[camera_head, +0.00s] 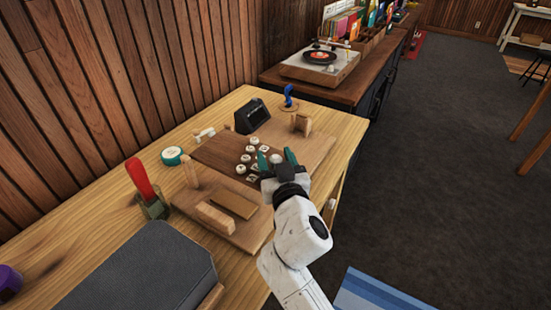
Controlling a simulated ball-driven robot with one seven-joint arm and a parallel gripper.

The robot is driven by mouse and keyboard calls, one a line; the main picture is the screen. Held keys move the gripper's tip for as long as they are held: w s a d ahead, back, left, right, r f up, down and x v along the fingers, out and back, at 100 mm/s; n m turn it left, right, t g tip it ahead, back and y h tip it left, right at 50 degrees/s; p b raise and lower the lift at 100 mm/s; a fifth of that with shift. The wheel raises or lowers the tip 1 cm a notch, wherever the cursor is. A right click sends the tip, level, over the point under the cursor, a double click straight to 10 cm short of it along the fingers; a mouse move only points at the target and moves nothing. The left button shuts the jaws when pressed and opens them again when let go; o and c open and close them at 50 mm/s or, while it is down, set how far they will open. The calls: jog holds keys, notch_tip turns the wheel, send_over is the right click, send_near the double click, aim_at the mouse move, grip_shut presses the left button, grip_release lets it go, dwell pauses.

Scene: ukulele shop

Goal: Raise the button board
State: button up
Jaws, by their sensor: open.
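The button board (218,151) is a dark brown panel with several round white buttons. It appears to lie flat on a lighter wooden base (240,230) on the workbench. My gripper (277,157) is over the board's right part, its two green fingers apart. A white button shows between the fingertips. I cannot tell whether the fingers touch the board. My gripper and wrist hide part of the board's near right side.
Wooden posts stand at the base's left (190,172) and back right (301,124). A black display box (252,115), blue clamp (288,97), green tape roll (172,156), red-handled tool (140,180) and dark grey case (140,270) surround it. A record player (320,62) stands behind.

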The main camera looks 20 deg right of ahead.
grip_shut()
dwell(0.4)
jog(key=shift+r, duration=0.15)
